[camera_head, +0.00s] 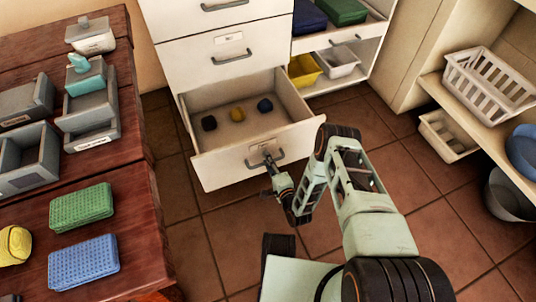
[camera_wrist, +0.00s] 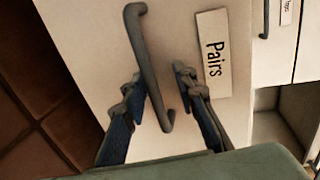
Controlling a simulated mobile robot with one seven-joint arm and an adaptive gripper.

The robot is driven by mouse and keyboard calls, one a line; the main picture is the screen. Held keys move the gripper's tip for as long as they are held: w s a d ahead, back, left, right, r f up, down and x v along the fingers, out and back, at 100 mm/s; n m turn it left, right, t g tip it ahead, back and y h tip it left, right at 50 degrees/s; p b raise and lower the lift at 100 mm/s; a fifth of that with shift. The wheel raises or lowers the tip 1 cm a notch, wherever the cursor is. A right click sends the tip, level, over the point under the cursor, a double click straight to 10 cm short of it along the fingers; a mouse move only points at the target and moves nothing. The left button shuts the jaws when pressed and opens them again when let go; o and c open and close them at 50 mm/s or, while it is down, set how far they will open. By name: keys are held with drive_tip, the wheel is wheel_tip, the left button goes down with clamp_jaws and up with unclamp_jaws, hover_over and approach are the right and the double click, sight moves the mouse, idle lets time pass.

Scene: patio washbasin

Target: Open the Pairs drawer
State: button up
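The Pairs drawer (camera_head: 225,168) is the lowest white drawer of the cabinet and stands pulled well out in the head view. Its inside shows a black, a yellow and a dark blue bundle. Its label (camera_wrist: 214,52) reads "Pairs" in the wrist view. The grey bar handle (camera_wrist: 149,62) runs between the two fingers of my gripper (camera_wrist: 157,83). The fingers are apart, with a visible gap to the bar on the right side; contact on the left is unclear. In the head view my gripper (camera_head: 270,164) is at the drawer front by the handle.
Closed drawers (camera_head: 232,55) sit above. A red-brown wooden table (camera_head: 130,210) at left holds grey boxes, a green sponge (camera_head: 81,207) and a blue sponge (camera_head: 83,262). Shelves at right hold white baskets (camera_head: 488,85). Tiled floor (camera_head: 390,125) lies open between.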

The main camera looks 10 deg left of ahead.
sight(263, 139)
drive_tip(key=o, duration=1.4)
drive_tip(key=r, duration=0.9)
drive_tip(key=shift+w+a, duration=0.15)
drive_tip(key=shift+a, duration=0.05)
drive_tip(key=shift+r, duration=0.45)
drive_tip(key=c, duration=0.8)
drive_tip(key=shift+d+f, duration=0.1)
drive_tip(key=shift+f, duration=0.05)
drive_tip(key=c, duration=0.6)
drive_tip(key=shift+f, duration=0.15)
